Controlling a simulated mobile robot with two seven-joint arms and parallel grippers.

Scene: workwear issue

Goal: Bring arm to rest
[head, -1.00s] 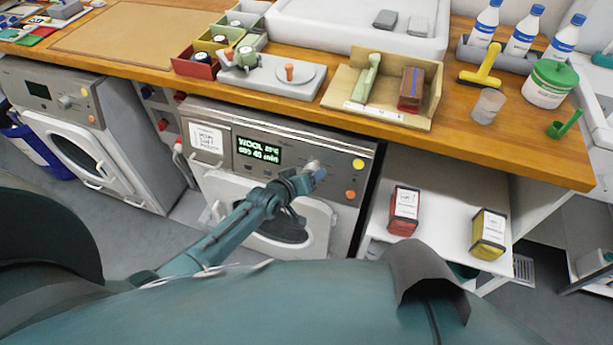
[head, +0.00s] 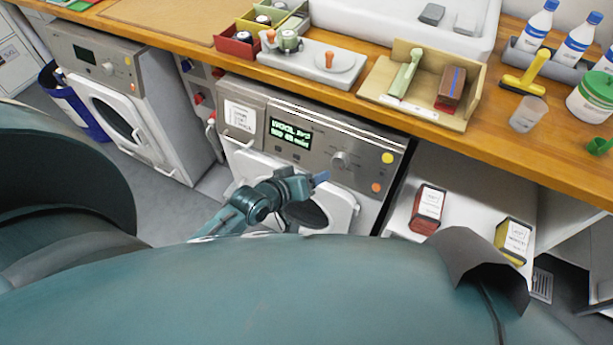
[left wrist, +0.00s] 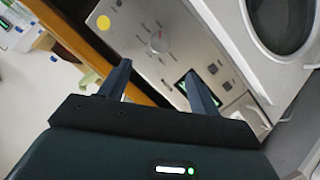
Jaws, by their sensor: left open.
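My left gripper (head: 318,182) is in front of the near washing machine (head: 300,150), below its knob (head: 339,159) and apart from it. In the left wrist view its two dark fingers (left wrist: 158,82) stand apart with nothing between them. Beyond them show the machine's panel, the knob (left wrist: 158,42) and the yellow button (left wrist: 103,22). The display (head: 289,133) is lit and its first word seems to read WOOL. The door (head: 308,212) looks shut and is partly hidden by my arm. My right gripper is not in view.
A wooden counter (head: 345,99) runs above the machine, with a wooden stand (head: 470,77), bottles (head: 537,27) and a beaker (head: 527,114). Red (head: 427,208) and yellow (head: 513,238) boxes stand on a white shelf to the right. A second washer (head: 160,120) is on the left.

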